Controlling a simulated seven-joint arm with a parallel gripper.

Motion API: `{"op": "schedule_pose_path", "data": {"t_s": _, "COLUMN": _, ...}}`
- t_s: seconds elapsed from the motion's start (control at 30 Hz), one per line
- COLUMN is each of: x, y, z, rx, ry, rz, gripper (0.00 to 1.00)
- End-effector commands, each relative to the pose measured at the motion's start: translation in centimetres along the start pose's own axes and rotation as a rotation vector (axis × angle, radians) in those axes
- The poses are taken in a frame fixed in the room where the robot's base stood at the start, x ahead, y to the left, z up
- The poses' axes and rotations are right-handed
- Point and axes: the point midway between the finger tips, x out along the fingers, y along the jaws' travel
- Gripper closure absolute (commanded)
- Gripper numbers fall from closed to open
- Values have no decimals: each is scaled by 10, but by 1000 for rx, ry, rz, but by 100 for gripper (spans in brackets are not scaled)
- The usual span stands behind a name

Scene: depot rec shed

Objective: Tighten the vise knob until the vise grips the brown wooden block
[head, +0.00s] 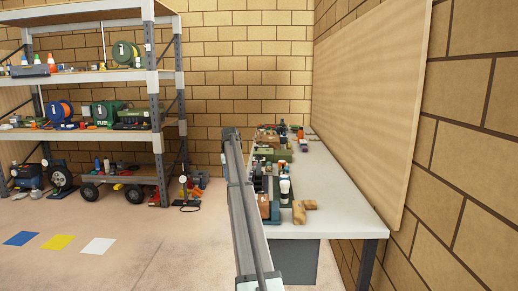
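A small blue-grey device (275,212) at the near left of the workbench may be the vise; it is partly hidden behind a long grey beam, and I cannot make out its knob. A brown piece (264,206) shows against it, but I cannot tell whether it is wood or gripped. Loose brown wooden blocks (299,213) lie on the bench to its right. The grey beam seems to be part of my arm and runs along the bench's left side. I cannot make out my gripper or its fingers in the head view.
The white workbench (345,213) has clear room on its right, beside a wall board (370,110). Several tools crowd its left side, with a white-topped bottle (284,187) among them. A loaded shelf rack (85,75) stands left; coloured floor squares (58,242) lie in front.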

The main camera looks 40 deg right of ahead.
Motion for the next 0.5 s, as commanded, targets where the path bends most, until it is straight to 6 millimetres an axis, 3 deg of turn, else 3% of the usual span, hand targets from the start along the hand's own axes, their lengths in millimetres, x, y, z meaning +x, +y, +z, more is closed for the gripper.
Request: {"op": "schedule_pose_path", "data": {"t_s": 0.5, "x": -18, "y": 67, "z": -41, "rx": -280, "ry": 220, "rz": 388, "gripper": 42}}
